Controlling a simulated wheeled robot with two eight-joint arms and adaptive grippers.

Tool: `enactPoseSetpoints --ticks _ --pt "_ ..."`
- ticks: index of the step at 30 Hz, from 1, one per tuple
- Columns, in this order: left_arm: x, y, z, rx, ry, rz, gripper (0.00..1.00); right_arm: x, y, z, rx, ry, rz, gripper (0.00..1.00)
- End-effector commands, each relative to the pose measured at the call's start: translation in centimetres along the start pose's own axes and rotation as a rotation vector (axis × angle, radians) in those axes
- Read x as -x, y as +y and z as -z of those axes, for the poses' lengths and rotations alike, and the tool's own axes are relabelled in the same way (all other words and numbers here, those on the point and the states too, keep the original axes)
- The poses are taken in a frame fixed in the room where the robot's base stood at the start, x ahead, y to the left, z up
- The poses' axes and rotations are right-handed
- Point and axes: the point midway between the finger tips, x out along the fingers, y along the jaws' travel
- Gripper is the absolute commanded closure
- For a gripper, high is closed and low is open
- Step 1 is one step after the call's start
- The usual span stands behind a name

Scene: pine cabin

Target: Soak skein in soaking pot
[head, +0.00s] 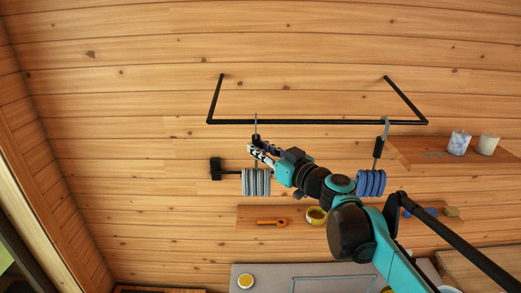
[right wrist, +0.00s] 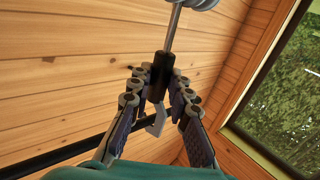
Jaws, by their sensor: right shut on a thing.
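A pale grey skein (head: 256,183) hangs from a hanger with a black grip, below a black wall rail (head: 300,122). A blue skein (head: 371,184) hangs farther right on a similar hanger. My right gripper (head: 257,150) is shut on the grey skein's hanger, just below the rail. In the right wrist view its fingers flank the black grip (right wrist: 161,78), with the hook beyond it at the rail; whether the hook touches the rail is unclear. A bit of the grey skein (right wrist: 200,3) shows at the top edge. My left gripper is out of view. I cannot make out a soaking pot.
A black wall bracket (head: 215,169) sticks out left of the grey skein. A low shelf (head: 285,208) holds an orange tool (head: 271,222) and a yellow roll (head: 316,216). A right shelf (head: 420,152) holds two candle-like cups. A grey worktop (head: 265,270) lies below.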

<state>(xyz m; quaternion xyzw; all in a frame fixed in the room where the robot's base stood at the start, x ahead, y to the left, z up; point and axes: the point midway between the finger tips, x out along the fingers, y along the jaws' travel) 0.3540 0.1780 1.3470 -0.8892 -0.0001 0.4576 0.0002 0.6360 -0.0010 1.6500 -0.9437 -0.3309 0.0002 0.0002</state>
Motion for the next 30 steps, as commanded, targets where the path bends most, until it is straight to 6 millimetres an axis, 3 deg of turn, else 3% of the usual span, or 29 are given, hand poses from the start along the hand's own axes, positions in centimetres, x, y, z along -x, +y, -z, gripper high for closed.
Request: enactPoseSetpoints --ticks 14,30 --pt "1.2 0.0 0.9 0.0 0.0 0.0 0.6 0.1 -0.1 2.0 0.0 0.0 0.0 1.0" --pt "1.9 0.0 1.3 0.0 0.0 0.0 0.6 3.1 -2.5 2.0 0.0 0.0 0.001 1.0"
